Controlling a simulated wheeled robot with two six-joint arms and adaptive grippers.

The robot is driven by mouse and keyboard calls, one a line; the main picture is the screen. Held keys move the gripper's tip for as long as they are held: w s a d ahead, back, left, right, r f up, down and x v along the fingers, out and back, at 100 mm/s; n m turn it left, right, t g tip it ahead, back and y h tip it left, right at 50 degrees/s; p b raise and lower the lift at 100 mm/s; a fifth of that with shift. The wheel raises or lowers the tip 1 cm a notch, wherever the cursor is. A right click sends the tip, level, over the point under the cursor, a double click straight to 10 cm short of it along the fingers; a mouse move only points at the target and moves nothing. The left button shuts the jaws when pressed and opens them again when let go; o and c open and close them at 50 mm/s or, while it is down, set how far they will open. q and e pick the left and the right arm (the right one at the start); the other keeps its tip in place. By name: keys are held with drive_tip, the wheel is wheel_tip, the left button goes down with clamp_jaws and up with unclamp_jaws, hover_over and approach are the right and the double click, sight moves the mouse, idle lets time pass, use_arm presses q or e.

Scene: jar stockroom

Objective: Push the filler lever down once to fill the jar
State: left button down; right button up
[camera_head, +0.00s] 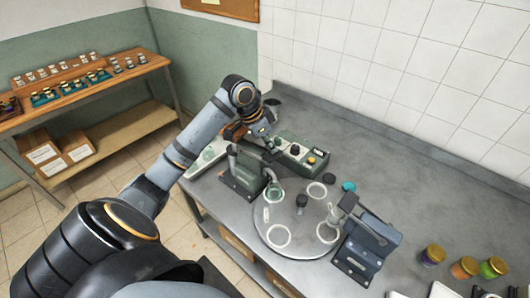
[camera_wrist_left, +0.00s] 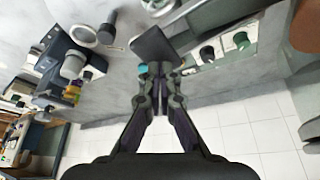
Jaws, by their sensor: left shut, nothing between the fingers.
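The green-grey filler (camera_head: 245,170) stands at the left of the round turntable (camera_head: 268,238) on the bench. A jar (camera_head: 276,194) sits at the turntable's edge beside the filler. My left gripper (camera_head: 270,146) is above the filler, shut and empty; its fingertips also show in the left wrist view (camera_wrist_left: 160,70). A dark flat piece (camera_wrist_left: 152,43), which looks like the end of the filler lever, lies just beyond the fingertips. I cannot tell whether they touch it. My arm partly hides the filler's top. My right gripper is not in view.
A green control box (camera_head: 303,155) with knobs stands behind the filler. Jars with coloured contents (camera_head: 465,267) are at the far right. The back right bench is clear.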

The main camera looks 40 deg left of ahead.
sight(269, 156)
use_arm(q)
drive_tip(key=shift+f, duration=0.5)
drive_tip(key=shift+d+f+b, duration=0.15)
drive_tip(key=shift+f+b, duration=0.4)
drive_tip(key=shift+f, duration=0.65)
drive_tip(key=shift+d+f+b, duration=0.1)
drive_tip(key=shift+f+b, duration=0.45)
drive_tip(key=shift+f, duration=0.65)
drive_tip(key=shift+r, duration=0.1)
wheel_tip(269, 156, up, 6)
drive_tip(key=p, duration=0.7)
drive_tip(key=shift+r+p, duration=0.15)
drive_tip(key=shift+p, duration=0.15)
drive_tip(key=shift+r, duration=0.1)
